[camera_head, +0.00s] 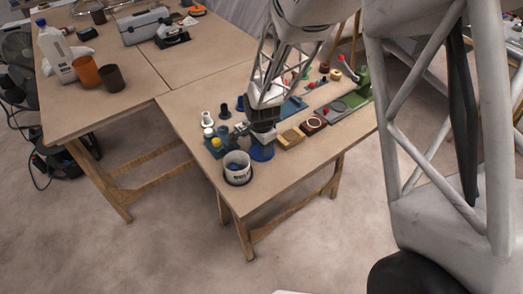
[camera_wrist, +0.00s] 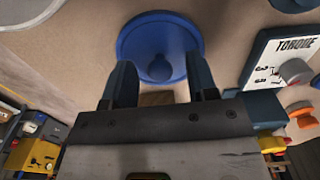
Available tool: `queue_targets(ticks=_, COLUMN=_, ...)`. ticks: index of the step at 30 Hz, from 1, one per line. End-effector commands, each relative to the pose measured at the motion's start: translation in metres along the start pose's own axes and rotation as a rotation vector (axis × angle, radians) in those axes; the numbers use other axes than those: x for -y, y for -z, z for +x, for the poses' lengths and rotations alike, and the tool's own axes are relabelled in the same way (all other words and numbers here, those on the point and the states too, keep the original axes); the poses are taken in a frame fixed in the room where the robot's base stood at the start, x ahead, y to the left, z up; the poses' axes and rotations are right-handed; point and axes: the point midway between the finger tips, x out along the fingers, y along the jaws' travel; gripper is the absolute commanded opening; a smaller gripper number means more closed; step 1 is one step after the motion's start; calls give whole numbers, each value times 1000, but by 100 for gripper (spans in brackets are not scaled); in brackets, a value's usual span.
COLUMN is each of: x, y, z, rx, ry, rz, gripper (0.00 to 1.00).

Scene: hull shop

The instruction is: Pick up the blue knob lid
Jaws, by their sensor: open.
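The blue knob lid (camera_head: 262,154) lies on the near end of the right-hand worktable, partly hidden under my gripper (camera_head: 263,138). In the wrist view the lid is a round blue disc (camera_wrist: 136,42) with a knob (camera_wrist: 159,69) near its lower edge as pictured. My gripper (camera_wrist: 160,62) is open. One dark finger is on each side of the knob, with gaps between them and it. I cannot tell how far above the disc the fingertips are.
Small brown blocks (camera_head: 291,138) lie just right, and a green tool (camera_head: 363,79) stands beyond. A white "TORQUE" panel (camera_wrist: 287,50) is right in the wrist view. Small cylinders (camera_head: 207,119) stand behind left.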

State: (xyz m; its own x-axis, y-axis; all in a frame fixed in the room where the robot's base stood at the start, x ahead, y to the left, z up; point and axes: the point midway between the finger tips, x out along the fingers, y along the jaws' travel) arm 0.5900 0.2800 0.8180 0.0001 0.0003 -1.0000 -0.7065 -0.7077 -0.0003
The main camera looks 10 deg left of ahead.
Motion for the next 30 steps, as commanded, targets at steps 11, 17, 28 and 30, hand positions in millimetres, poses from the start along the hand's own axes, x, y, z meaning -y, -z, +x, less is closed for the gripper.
queue_targets(ticks=11, x=0, y=0, z=0, rx=0, ry=0, rz=0, gripper=53)
queue_targets(ticks=17, x=0, y=0, z=0, rx=0, ry=0, rz=0, gripper=45)
queue_targets(ticks=28, x=0, y=0, z=0, rx=0, ry=0, rz=0, gripper=1)
queue_targets(ticks=30, x=0, y=0, z=0, rx=0, ry=0, rz=0, gripper=1)
